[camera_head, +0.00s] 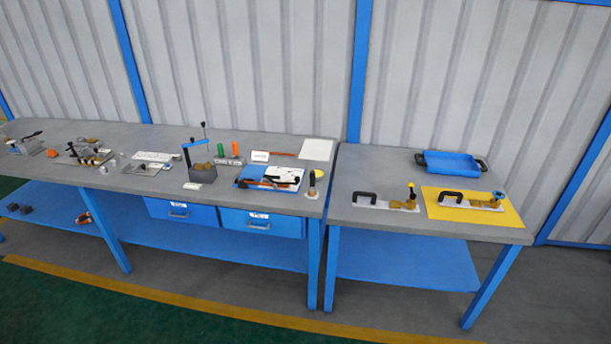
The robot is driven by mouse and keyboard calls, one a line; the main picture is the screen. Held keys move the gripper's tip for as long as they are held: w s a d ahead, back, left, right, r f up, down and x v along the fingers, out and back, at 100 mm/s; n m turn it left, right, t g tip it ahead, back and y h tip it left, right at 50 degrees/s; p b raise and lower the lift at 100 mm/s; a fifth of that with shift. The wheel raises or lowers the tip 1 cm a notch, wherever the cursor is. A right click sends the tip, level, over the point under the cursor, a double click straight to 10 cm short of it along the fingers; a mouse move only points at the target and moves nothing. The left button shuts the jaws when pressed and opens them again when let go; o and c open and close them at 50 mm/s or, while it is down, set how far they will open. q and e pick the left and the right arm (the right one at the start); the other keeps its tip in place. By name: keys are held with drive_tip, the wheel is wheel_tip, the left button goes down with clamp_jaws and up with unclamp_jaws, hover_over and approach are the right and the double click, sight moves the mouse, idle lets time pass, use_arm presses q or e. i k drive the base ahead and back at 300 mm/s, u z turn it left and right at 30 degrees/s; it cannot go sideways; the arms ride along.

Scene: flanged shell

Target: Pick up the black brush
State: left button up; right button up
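No black brush can be made out for certain at this distance. A long dark tool (262,184) lies on a blue tray (240,181) on the long grey workbench (225,140); it may be the brush, but it is too small to tell. A small upright piece with a dark top (311,178) stands at the right end of that bench. Another black-handled item (30,135) lies at the far left end. Neither of my grippers shows in the head view.
The floor in front is clear.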

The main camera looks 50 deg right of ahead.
sight(312, 188)
drive_tip(key=z, duration=0.3)
drive_tip(key=i, duration=1.25)
drive_tip(key=z, duration=1.45)
drive_tip(key=i, duration=0.9)
drive_tip(key=z, duration=1)
